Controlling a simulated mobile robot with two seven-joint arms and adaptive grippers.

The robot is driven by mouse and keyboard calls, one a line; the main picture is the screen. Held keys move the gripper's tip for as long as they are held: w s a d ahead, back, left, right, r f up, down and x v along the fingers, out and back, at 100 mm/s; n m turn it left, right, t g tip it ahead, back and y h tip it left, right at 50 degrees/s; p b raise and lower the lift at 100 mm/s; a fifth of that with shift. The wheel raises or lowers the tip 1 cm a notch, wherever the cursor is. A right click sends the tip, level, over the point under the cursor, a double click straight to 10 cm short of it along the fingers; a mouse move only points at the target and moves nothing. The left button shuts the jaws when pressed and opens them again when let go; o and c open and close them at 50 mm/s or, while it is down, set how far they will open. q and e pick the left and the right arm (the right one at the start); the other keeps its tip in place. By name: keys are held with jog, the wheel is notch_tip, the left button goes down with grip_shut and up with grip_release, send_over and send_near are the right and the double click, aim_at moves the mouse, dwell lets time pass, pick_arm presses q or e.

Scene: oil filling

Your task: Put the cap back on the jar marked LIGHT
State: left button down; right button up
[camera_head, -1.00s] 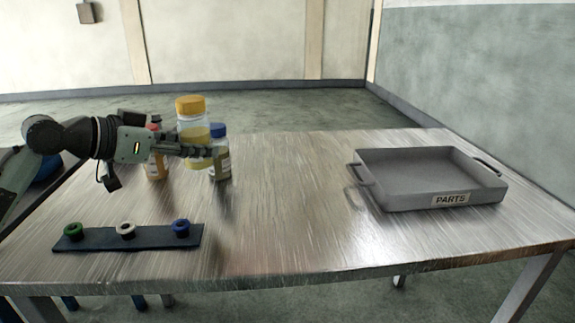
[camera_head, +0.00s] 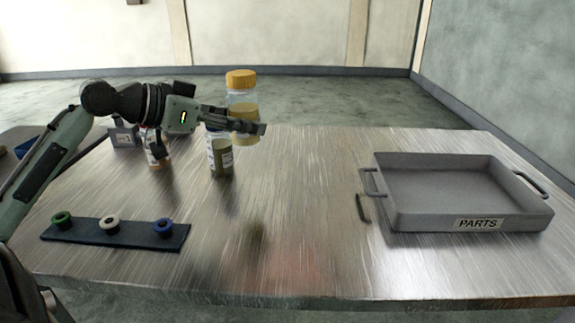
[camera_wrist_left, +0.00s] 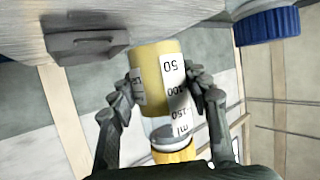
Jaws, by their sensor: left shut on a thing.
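My left gripper (camera_head: 262,128) is shut on a clear jar (camera_head: 242,97) with a yellow cap (camera_head: 240,79) and yellow liquid in its lower part. The jar is upright, held above the table's back. The left wrist view shows this jar (camera_wrist_left: 150,70) between both fingers, its ml scale strip upside down in the picture. A blue cap (camera_wrist_left: 268,22) shows in the left wrist view. A third jar with orange contents (camera_head: 155,158) stands partly behind my wrist. I cannot read LIGHT on any jar.
A grey tray marked PARTS (camera_head: 400,222) stands on the right of the metal table (camera_head: 300,220). A dark strip (camera_head: 80,234) with green, white and blue rings lies at front left. A grey box (camera_head: 122,135) stands at back left. The table's middle is clear.

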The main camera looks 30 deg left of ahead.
pick_arm(q)
jog(key=x, duration=0.4)
jog(key=a+f+x, duration=0.1)
jog(key=x, duration=0.3)
jog(key=a+x, duration=0.1)
jog(key=x, duration=0.3)
jog(key=shift+w+f, duration=0.15)
jog(key=shift+f, duration=0.05)
jog(key=shift+w+f, duration=0.35)
pick_arm(e)
jog(key=shift+w, duration=0.35)
pick_arm(q)
jog(key=shift+f, duration=2)
pick_arm(e)
jog(key=shift+w+r, duration=0.1)
